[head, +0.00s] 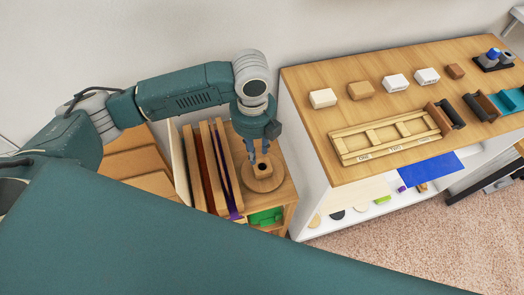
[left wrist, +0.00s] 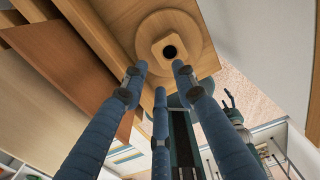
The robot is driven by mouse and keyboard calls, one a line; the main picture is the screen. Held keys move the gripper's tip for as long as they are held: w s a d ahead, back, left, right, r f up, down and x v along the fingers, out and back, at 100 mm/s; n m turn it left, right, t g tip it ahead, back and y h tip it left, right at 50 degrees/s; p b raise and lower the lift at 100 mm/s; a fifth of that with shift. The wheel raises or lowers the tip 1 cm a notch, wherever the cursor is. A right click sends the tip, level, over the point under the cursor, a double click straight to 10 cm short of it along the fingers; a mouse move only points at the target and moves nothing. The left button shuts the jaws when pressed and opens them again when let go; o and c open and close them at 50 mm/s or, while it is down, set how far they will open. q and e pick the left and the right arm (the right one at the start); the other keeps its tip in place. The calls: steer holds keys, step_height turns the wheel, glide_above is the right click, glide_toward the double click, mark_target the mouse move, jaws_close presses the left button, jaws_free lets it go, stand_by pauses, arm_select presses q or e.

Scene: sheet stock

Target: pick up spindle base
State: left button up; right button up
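The spindle base (head: 266,184) is a round light-wood disc with a square block on it, and the block has a dark round hole. It rests on a small wooden stand, and it also shows in the left wrist view (left wrist: 189,24). My left gripper (head: 259,152) is above the block, pointing down at it. Its blue fingers (left wrist: 159,75) are spread with nothing between them, and their tips appear short of the block. What seems to be my right gripper (left wrist: 230,104) shows small in the left wrist view; its fingers are too small to judge.
Upright wooden boards (head: 205,165) stand close to the left of the spindle base. A green item (head: 265,217) sits in the stand's lower opening. To the right is a wooden-topped cabinet (head: 315,84) with several small blocks, a slotted wooden tray (head: 385,137) and dark holders.

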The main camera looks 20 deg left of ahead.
mark_target(254, 168)
arm_select(q)
steer(key=f, duration=0.2)
steer(key=s+f, duration=0.1)
steer(key=f, duration=0.1)
steer(key=shift+f, duration=0.1)
steer(key=shift+w+f, duration=0.2)
steer(key=shift+f, duration=0.55)
steer(key=f, duration=0.3)
steer(key=shift+s+a+f+p, duration=0.1)
steer(key=shift+s+f+p, duration=0.1)
steer(key=shift+p, duration=0.15)
steer(key=shift+w+f, duration=0.15)
steer(key=shift+f, duration=0.35)
jaws_close()
steer(key=shift+r, duration=0.1)
